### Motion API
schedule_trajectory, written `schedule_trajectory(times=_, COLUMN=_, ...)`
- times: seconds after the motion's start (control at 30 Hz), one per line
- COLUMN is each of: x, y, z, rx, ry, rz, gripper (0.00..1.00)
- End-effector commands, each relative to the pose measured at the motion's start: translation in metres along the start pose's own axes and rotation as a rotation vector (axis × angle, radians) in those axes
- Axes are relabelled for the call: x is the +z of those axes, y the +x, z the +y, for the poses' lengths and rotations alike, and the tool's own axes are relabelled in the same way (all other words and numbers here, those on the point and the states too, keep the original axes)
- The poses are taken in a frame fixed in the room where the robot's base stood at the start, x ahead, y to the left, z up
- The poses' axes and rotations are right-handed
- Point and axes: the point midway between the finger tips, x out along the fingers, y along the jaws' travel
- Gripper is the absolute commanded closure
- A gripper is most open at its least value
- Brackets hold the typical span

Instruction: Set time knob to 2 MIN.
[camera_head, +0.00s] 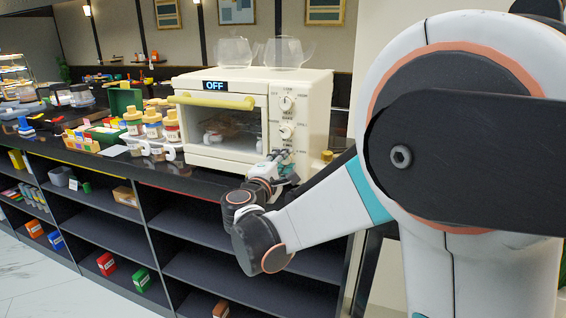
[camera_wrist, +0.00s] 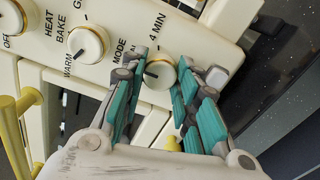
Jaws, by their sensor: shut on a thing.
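The time knob (camera_wrist: 158,66) is a cream dial with a brassy rim, the lowest on the toaster oven's panel. In the wrist view a dark pointer line on its face points left, and a "4 MIN" label stands by it. My gripper (camera_wrist: 160,80) has its teal-padded fingers on both sides of this knob, shut on it. In the head view my gripper (camera_head: 281,168) is at the panel's lower part and largely hides the knob. The cream toaster oven (camera_head: 213,163) has its door shut, and its display (camera_head: 214,86) reads "OFF". The "2 MIN" mark is not readable.
Two other knobs, the mode knob (camera_wrist: 88,43) and the top knob (camera_head: 287,103), sit above the time knob. The yellow door handle (camera_head: 212,100) is left of the panel. Condiment jars (camera_head: 152,124) stand left of the oven.

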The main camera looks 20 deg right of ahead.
Motion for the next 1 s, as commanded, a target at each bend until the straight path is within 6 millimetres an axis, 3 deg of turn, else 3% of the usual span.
schedule_trajectory(times=0.03, x=0.0, y=0.0, z=-0.001, rx=-0.001, ry=0.0, rz=0.0, gripper=0.95)
schedule_trajectory(times=0.07, x=0.0, y=0.0, z=-0.001, rx=-0.001, ry=0.0, rz=0.0, gripper=0.65)
schedule_trajectory(times=0.13, x=0.0, y=0.0, z=-0.001, rx=-0.001, ry=0.0, rz=0.0, gripper=0.51)
schedule_trajectory(times=0.57, x=0.0, y=-0.002, z=0.0, rx=0.0, ry=-0.001, rz=0.0, gripper=0.51)
schedule_trajectory(times=1.0, x=-0.001, y=-0.063, z=0.0, rx=0.0, ry=-0.001, rz=0.002, gripper=0.51)
